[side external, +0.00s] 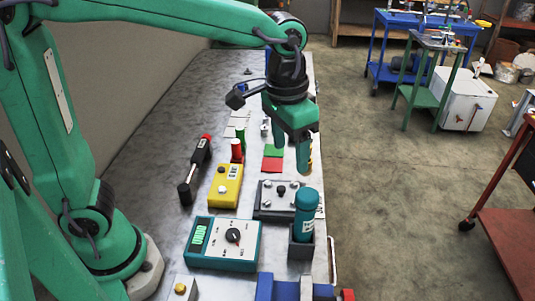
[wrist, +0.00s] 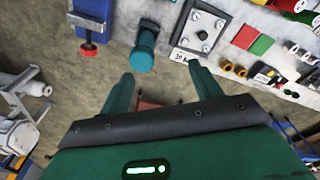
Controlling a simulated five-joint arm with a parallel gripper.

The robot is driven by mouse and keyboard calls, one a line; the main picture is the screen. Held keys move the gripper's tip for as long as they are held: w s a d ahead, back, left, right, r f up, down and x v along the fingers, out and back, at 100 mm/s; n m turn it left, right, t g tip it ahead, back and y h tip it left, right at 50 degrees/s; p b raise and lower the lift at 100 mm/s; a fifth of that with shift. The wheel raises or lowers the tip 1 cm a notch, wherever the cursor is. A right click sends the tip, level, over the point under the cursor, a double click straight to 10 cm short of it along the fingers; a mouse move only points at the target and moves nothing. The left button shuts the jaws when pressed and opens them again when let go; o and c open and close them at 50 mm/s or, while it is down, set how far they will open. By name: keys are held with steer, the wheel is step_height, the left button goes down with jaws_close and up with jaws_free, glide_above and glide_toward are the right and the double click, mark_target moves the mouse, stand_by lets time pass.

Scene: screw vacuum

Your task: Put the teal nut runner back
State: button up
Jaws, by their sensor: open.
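The teal nut runner (side external: 306,210) stands upright in a dark square holder (side external: 301,247) near the right edge of the bench. In the wrist view the nut runner (wrist: 145,48) shows near the top, beyond my fingertips. My gripper (side external: 304,168) is open and empty, pointing down above the bench, behind the nut runner in the side view and apart from it. In the wrist view my gripper's two fingers (wrist: 160,73) are spread with nothing between them. The inside of the holder is hidden by the nut runner.
A grey plate with screws (side external: 270,207) lies just left of the nut runner. A teal meter box (side external: 215,259), a yellow box (side external: 226,187) and a black tool (side external: 197,166) lie further left. A blue vise (side external: 284,290) is at the front. Floor is open to the right.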

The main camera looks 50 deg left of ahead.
steer(key=s+a+n+t, duration=0.2)
steer(key=s+a+t, duration=0.2)
steer(key=s+a, duration=0.7)
steer(key=a, duration=0.4)
steer(key=shift+s+f+t, duration=0.15)
steer(key=shift+s+t, duration=0.1)
steer(key=shift+t, duration=0.05)
